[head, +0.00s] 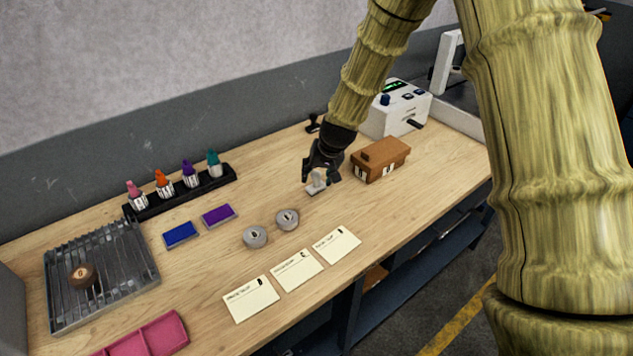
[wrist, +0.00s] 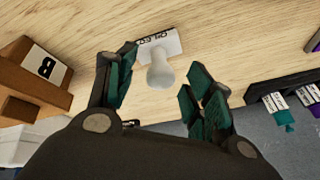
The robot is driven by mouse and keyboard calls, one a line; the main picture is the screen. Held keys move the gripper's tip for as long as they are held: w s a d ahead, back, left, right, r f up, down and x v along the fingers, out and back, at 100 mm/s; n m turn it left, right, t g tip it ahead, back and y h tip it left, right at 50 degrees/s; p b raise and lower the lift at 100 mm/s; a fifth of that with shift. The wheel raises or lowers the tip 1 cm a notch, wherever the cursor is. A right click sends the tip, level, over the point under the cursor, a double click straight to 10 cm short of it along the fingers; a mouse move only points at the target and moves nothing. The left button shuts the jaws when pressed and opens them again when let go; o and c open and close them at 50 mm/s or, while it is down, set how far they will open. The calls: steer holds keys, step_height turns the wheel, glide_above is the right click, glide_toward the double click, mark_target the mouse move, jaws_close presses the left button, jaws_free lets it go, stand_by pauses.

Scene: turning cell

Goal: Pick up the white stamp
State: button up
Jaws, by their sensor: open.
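The white stamp (wrist: 160,70) stands on the wooden workbench in the wrist view, its rounded handle towards me and its flat base with dark lettering beyond. In the head view the stamp (head: 317,181) shows just below my gripper (head: 322,170), partly covered by the fingers. My gripper (wrist: 160,88) is open, with one finger on each side of the stamp's handle in the wrist view. I see gaps between the handle and both fingers there.
A brown box (head: 381,159) marked B sits close right of my gripper. Two grey round tins (head: 255,237) and three cards (head: 297,270) lie in front. A black rack (head: 180,192) of bottles and a metal grate (head: 100,275) are left. A white machine (head: 395,110) stands behind.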

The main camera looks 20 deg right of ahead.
steer(key=shift+x, duration=1.15)
steer(key=shift+r, duration=0.15)
steer(key=shift+w, duration=0.15)
steer(key=shift+c, duration=0.8)
jaws_close()
steer(key=shift+r+b, duration=0.3)
steer(key=shift+r, duration=0.35)
steer(key=shift+r+b, duration=0.4)
steer(key=shift+r, duration=0.5)
steer(key=s+a+r+b, duration=0.1)
steer(key=s+a+b, duration=0.3)
steer(key=s, duration=1)
steer(key=shift+s+a+r, duration=0.4)
steer(key=shift+a, duration=0.8)
